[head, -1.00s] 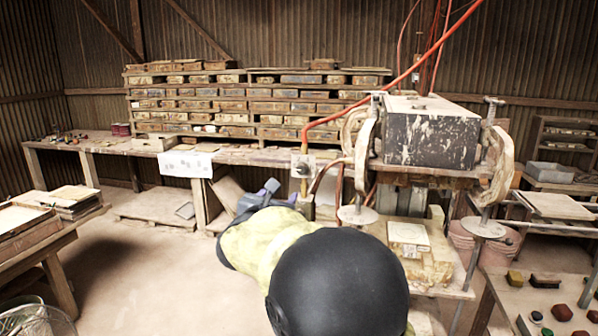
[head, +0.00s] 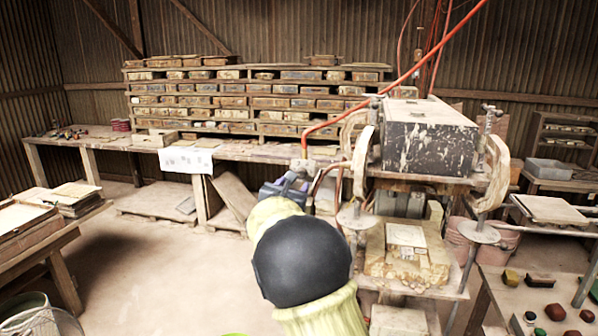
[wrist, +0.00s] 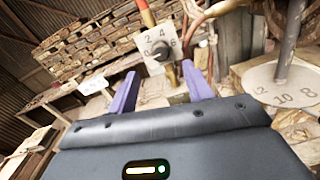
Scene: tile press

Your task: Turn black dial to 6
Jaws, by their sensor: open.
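The black dial (wrist: 159,52) sits on a pale plate (wrist: 146,40) marked with 2, 4 and 6 in the wrist view. Its pointer is too small to read. My gripper (wrist: 159,70) has two purple fingers spread apart, with nothing between them. The dial shows beyond the fingertips, in the gap between them, and looks clear of both. In the head view my gripper (head: 288,186) is beside the left side of the press, partly hidden by my arm. I cannot make out the dial clearly there.
The press (head: 430,135) stands to the right, with a round plate (wrist: 282,84) marked 8, 10 and 12 on its post. Red hose and cables (head: 345,122) run close by the dial. A long bench (head: 110,140) with stacked tiles stands behind. Open floor lies to the left.

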